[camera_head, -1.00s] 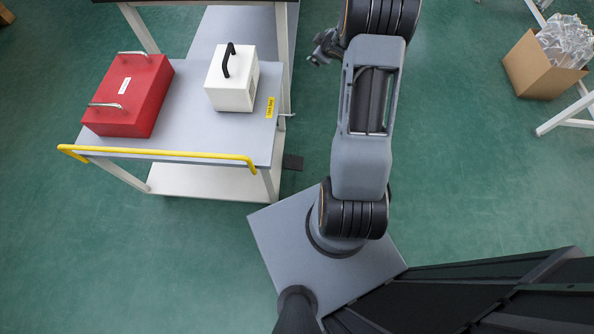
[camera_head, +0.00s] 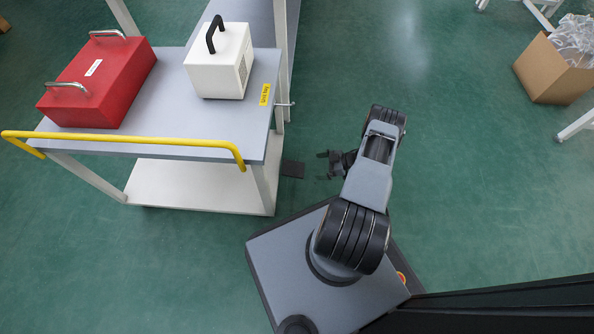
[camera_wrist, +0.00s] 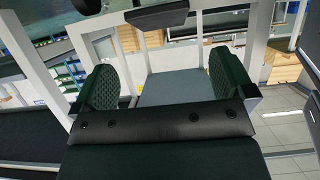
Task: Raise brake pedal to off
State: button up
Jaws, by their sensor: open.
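The brake pedal (camera_head: 292,168) is a small dark flat pad low at the right side of the trolley (camera_head: 200,187), just right of its near right leg. My gripper (camera_head: 321,166) is open and empty, a short way right of the pedal, with its fingers pointing left toward it. In the wrist view my two green-padded fingers (camera_wrist: 160,85) stand wide apart with nothing between them. A dark plate (camera_wrist: 157,14) at the top of that view looks like the pedal, beyond the fingertips. Whether the pedal is tilted up or down I cannot tell.
A red case (camera_head: 100,80) and a white box (camera_head: 219,62) with a black handle stand on the trolley top. A yellow push bar (camera_head: 125,137) runs along its near edge. A cardboard box (camera_head: 552,70) is at far right.

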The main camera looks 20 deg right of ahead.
aim_at(297, 169)
jog(key=b+x, duration=0.2)
jog(key=x, duration=0.9)
jog(key=shift+b, duration=0.4)
